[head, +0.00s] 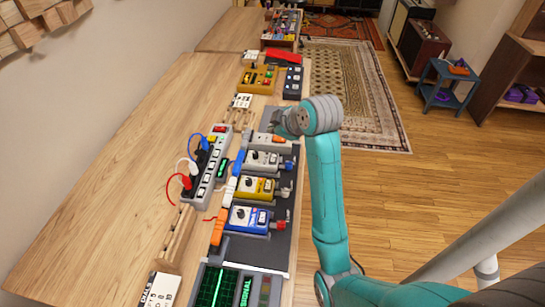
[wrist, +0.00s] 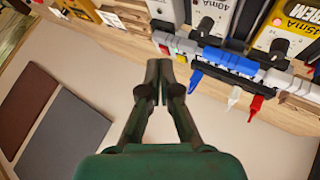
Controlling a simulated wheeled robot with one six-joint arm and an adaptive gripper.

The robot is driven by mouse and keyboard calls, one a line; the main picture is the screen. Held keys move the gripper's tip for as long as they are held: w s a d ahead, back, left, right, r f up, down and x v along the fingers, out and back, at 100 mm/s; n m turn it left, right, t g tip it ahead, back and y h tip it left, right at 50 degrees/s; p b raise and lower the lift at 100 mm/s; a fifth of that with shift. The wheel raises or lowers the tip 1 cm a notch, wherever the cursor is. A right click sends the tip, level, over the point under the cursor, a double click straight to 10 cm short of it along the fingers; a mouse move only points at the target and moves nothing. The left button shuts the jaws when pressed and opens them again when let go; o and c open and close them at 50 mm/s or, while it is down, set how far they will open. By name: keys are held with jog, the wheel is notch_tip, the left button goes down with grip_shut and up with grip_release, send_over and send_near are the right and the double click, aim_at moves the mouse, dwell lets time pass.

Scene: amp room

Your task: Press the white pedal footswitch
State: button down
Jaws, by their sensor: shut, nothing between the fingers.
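In the head view a white pedal (head: 260,158) with a dark knob sits on the dark pedalboard, above a yellow pedal (head: 256,188) and a blue pedal (head: 247,218). My gripper (head: 276,123) is above the far end of this pedal row, farther away than the white pedal; my wrist partly hides it. In the wrist view my gripper (wrist: 157,78) is shut and empty, with its fingertips together. A whitish box (wrist: 207,14) marked 40mA, probably the white pedal, stands right of the fingertips at the top edge. I cannot make out its footswitch clearly.
A power strip (head: 209,165) with blue, white and red plugs lies left of the pedals. Loose cable connectors (head: 218,228) lie between them. A green-screened scope (head: 213,287) is at the near end. The left of the wooden table (head: 115,165) is clear.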

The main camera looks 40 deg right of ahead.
aim_at(274, 159)
jog(key=shift+f, duration=4.4)
jog(key=shift+f, duration=0.15)
jog(key=shift+f, duration=0.25)
jog(key=shift+f, duration=0.5)
jog(key=shift+r, duration=0.9)
jog(key=shift+r, duration=0.1)
jog(key=shift+r, duration=2.45)
